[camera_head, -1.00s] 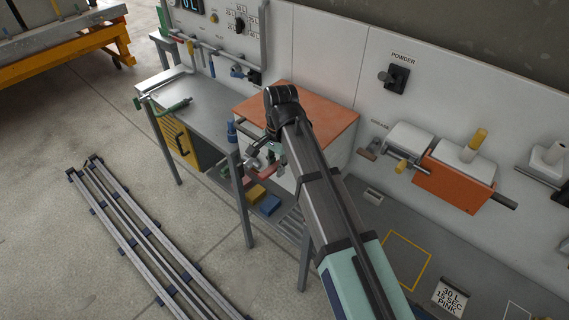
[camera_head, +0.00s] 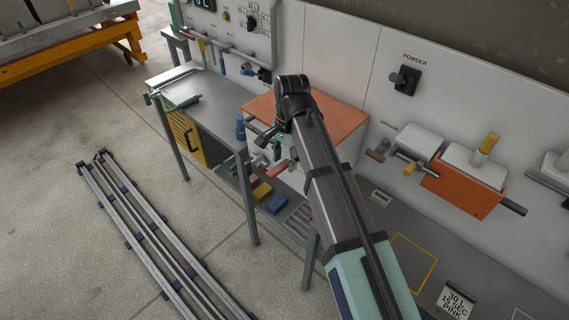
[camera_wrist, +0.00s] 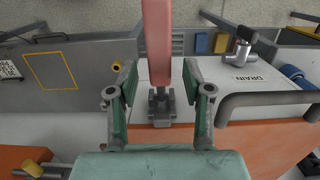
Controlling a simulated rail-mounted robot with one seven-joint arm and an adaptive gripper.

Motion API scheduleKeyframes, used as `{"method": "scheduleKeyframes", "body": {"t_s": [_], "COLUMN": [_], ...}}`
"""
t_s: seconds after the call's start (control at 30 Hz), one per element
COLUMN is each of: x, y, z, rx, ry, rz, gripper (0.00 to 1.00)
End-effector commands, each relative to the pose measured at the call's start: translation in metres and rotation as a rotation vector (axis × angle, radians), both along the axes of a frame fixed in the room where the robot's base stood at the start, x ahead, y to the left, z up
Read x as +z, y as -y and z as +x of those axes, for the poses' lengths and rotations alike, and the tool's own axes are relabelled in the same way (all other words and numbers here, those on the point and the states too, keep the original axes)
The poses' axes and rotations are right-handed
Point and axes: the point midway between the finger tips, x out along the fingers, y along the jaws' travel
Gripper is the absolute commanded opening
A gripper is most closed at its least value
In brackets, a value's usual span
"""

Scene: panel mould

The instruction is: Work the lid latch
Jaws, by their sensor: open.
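The lid latch has a red handle (camera_wrist: 157,42) on a dark grey bracket (camera_wrist: 158,106) at the front edge of the box with the orange lid (camera_wrist: 262,150). My gripper (camera_wrist: 158,77) is open, with green fingers on either side of the lower part of the handle. I cannot tell whether either finger touches it. In the head view the red handle (camera_head: 277,170) sticks out from the box front, below the orange lid (camera_head: 338,121). My gripper is partly hidden by my arm there. The lid looks shut.
A grey lid bar (camera_wrist: 262,98) and a drain tap (camera_wrist: 240,50) marked DRAIN lie right of the latch in the wrist view. Yellow (camera_head: 262,191) and blue (camera_head: 276,204) blocks sit on the lower shelf.

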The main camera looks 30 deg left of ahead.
Motion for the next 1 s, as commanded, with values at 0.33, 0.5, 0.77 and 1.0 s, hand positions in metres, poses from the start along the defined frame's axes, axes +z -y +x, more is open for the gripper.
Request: {"method": "scheduleKeyframes", "body": {"t_s": [0.33, 0.5, 0.77, 1.0], "x": [0.067, 0.088, 0.096, 0.096], "y": [0.000, 0.001, 0.002, 0.002], "z": [0.008, 0.010, 0.010, 0.010], "rx": [0.000, 0.000, 0.000, 0.000], "ry": [0.001, 0.001, -0.001, -0.001], "rz": [0.002, 0.001, -0.001, -0.001], "gripper": [0.50, 0.50, 0.50, 0.50]}}
